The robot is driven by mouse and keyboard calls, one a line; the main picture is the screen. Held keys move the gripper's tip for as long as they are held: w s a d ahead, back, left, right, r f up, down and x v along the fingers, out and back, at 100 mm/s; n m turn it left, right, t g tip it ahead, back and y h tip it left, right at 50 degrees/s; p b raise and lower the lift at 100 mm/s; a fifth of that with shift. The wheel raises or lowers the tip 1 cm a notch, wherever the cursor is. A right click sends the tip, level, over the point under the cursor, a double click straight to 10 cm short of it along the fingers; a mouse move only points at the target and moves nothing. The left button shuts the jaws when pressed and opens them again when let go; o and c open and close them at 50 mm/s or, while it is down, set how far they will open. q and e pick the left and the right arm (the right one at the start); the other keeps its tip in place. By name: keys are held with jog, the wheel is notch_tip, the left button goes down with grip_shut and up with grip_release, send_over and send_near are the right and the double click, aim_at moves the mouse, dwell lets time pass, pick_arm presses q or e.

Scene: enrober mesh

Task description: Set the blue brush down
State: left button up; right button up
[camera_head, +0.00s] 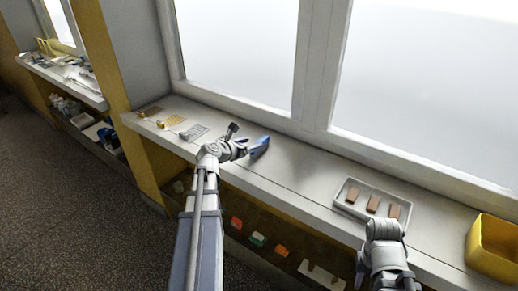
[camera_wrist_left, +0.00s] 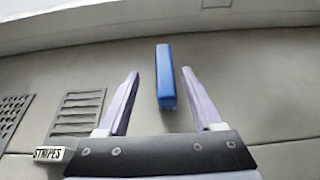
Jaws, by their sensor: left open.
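The blue brush (camera_wrist_left: 166,80) is a plain blue block on the grey sill in the left wrist view. In the head view, blue shows at the tip of my left gripper (camera_head: 256,148), where brush and fingers are hard to tell apart. My left gripper (camera_wrist_left: 160,73) is open. Its two pale lilac fingers stand on either side of the brush, with a clear gap on each side. My right gripper (camera_head: 385,258) is in front of the white tray in the head view. It is seen from behind, and its fingers are hidden.
A slotted grey plate (camera_head: 193,132) and a yellowish mesh plate (camera_head: 174,120) lie left of the brush. A STRIPES label (camera_wrist_left: 54,154) stands near. A white tray (camera_head: 340,203) with brown bars and a yellow bin (camera_head: 492,262) are at right. The sill between is clear.

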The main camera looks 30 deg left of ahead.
aim_at(259, 142)
pick_arm(q)
jog(key=x, duration=0.1)
jog(key=b+x, duration=0.1)
jog(key=x, duration=0.1)
jog(key=b+x, duration=0.1)
jog(key=x, duration=0.1)
jog(key=shift+d+f, duration=0.1)
jog(key=shift+d, duration=0.2)
jog(key=shift+c, duration=0.4)
grip_shut()
